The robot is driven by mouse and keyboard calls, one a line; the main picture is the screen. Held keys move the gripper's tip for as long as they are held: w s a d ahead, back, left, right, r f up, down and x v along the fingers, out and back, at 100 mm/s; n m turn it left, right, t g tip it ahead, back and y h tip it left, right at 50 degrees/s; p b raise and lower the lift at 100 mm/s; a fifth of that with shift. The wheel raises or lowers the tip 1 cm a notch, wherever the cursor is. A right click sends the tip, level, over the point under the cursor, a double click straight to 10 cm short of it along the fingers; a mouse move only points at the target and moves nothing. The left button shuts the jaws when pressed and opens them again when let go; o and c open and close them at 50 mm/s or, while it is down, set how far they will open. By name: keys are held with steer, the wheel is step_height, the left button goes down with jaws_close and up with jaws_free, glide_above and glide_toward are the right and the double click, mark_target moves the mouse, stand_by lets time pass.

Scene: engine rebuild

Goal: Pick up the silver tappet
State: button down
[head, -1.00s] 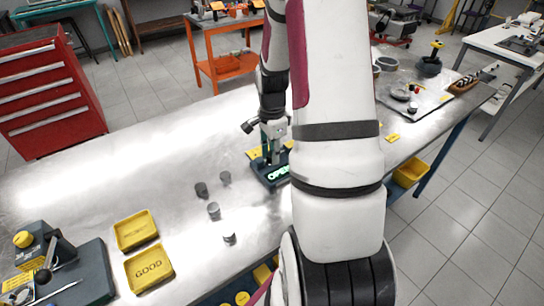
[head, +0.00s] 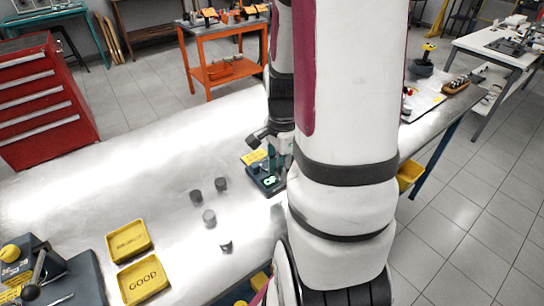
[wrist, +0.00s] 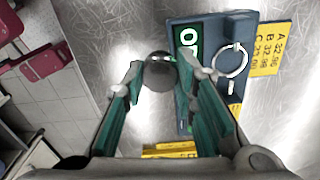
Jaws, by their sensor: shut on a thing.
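My gripper (wrist: 165,76) is shut on a dark grey, round-topped tappet (wrist: 160,72), held between its two green-lined fingertips in the wrist view. The tappet appears beside or over the left edge of a dark blue gauge base with a green-lit sign (wrist: 188,38); I cannot tell its height. In the head view my gripper (head: 281,152) is over the gauge base (head: 262,184), and the held tappet is not clear there. Several other grey tappets stand on the metal table, including one (head: 196,197), another (head: 221,184) and a third (head: 209,218).
Two yellow trays lie at the left, the nearer marked GOOD (head: 143,279). A dark bench device (head: 62,275) stands at the lower left. A metal ring (wrist: 232,62) and yellow labels (wrist: 270,48) are by the gauge. The back left of the table (head: 130,170) is clear.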

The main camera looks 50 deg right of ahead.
steer(key=s+a+p, duration=0.3)
steer(key=s+p, duration=0.2)
steer(key=shift+s+a+r, duration=0.15)
steer(key=shift+s+r, duration=0.2)
stand_by(0.5)
steer(key=w+a+n, duration=0.5)
steer(key=w+n, duration=0.3)
steer(key=w, duration=0.4)
steer(key=w+a+n, duration=0.5)
steer(key=w+n, duration=0.3)
steer(key=w, duration=0.3)
steer(key=w+a+n, duration=0.6)
steer(key=a, duration=0.3)
steer(key=shift+w+n, duration=0.3)
steer(key=shift+w, duration=0.1)
